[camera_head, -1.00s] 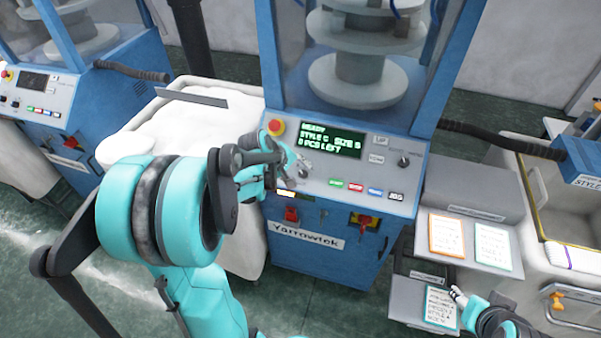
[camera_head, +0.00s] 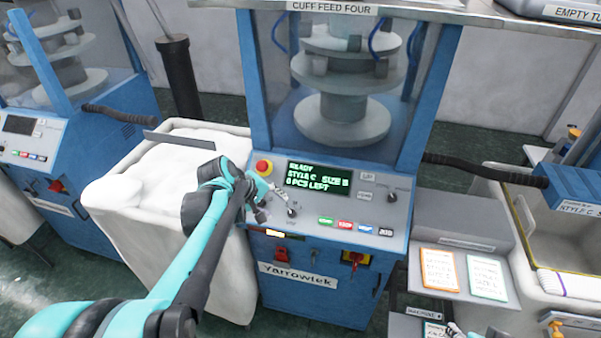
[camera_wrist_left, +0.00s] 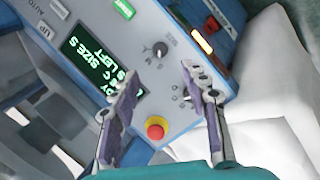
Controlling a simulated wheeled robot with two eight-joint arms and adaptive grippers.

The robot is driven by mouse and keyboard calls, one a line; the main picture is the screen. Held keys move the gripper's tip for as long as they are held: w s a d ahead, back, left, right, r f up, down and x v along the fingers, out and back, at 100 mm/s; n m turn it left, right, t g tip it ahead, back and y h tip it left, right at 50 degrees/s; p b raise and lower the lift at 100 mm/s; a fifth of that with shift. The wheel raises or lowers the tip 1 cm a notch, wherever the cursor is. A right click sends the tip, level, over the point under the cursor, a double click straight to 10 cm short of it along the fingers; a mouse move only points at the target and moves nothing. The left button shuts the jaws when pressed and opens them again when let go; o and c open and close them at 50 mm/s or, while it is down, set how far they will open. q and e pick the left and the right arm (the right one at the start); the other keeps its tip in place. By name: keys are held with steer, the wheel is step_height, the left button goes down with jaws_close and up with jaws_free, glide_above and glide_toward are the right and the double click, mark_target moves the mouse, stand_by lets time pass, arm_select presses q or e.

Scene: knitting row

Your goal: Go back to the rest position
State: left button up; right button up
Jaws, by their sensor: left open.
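The Yarrowtek knitting machine's panel (camera_head: 330,215) stands in the middle of the head view, with a green-lettered screen (camera_head: 318,180), a red emergency button (camera_head: 263,167) and a dark selector knob (camera_head: 293,209). My left gripper (camera_head: 277,194) is in front of the panel's left part. In the left wrist view its two fingers are spread, with nothing between them (camera_wrist_left: 160,85). The selector knob (camera_wrist_left: 160,49) and red button (camera_wrist_left: 155,129) show between and below them. Whether the fingers touch the panel is unclear. Only a small part of my right gripper (camera_head: 455,329) shows at the bottom edge.
A white fabric bin (camera_head: 125,205) stands left of the machine, close to my left arm. At the right are a grey stand (camera_head: 455,205) with cards (camera_head: 440,270) and a pale bin (camera_head: 575,235). A dark hose (camera_head: 485,170) leaves the machine's right side.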

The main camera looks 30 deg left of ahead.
arm_select(q)
steer(key=shift+d, duration=0.1)
steer(key=s+d+f+m, duration=0.1)
steer(key=s+d+m, duration=0.5)
steer(key=d, duration=0.2)
steer(key=s+d+f+m+y, duration=0.1)
steer(key=s+d+m, duration=0.5)
steer(key=d, duration=0.3)
steer(key=shift+m+b, duration=0.45)
steer(key=shift+m, duration=0.25)
